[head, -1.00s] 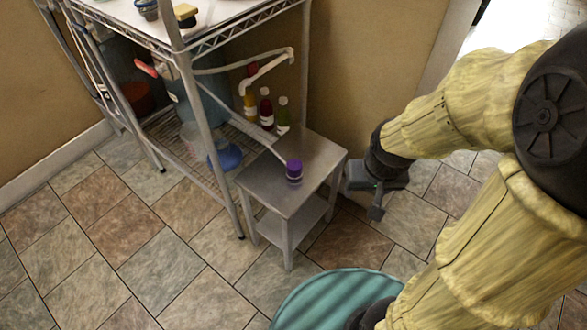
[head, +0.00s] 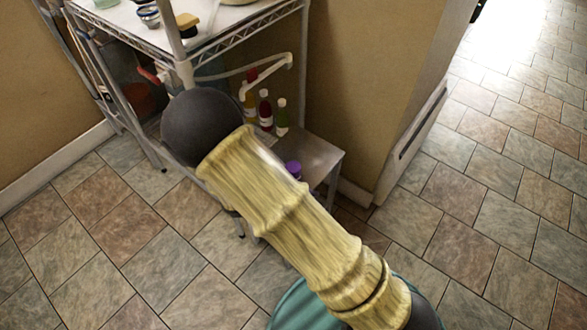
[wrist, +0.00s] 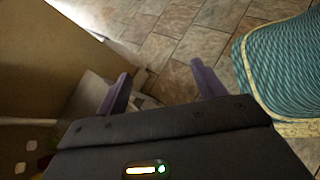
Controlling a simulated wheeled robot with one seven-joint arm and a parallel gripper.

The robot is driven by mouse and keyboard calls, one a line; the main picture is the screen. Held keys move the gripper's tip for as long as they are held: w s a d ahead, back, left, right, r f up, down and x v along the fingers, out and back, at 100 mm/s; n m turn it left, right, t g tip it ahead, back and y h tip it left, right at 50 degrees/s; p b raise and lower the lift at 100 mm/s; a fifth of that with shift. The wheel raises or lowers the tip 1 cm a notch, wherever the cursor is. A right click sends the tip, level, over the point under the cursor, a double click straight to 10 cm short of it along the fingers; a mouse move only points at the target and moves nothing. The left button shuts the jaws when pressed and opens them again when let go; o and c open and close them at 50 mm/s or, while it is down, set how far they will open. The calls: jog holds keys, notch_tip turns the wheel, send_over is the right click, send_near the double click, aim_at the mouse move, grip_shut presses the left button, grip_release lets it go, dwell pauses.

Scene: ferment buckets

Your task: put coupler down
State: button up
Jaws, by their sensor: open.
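A teal round object (head: 297,305) is at the front; a woven teal object (wrist: 285,65) shows in the wrist view. Tiled floor (head: 480,250) is clear at right.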

jog(key=w+a+f+n+t+y+p, duration=0.1)
jog(key=a+f+n+t, duration=0.3)
jog(key=a+n+t, duration=0.8)
jog(key=shift+a+t+y, duration=0.6)
jog(key=shift+a+y, duration=0.1)
jog(key=shift+a, duration=0.1)
jog(key=shift+w, duration=0.15)
jog(key=b+x, duration=0.1)
jog(key=x, duration=1.1)
jog(key=shift+d+b, duration=0.15)
jog(key=shift+b, duration=0.25)
jog(key=b+x, duration=0.1)
jog(key=x, duration=0.4)
jog(key=shift+w+f+b, duration=0.15)
jog(key=shift+f+b, duration=0.05)
jog(key=shift+b, duration=0.2)
jog(key=shift+r, duration=0.1)
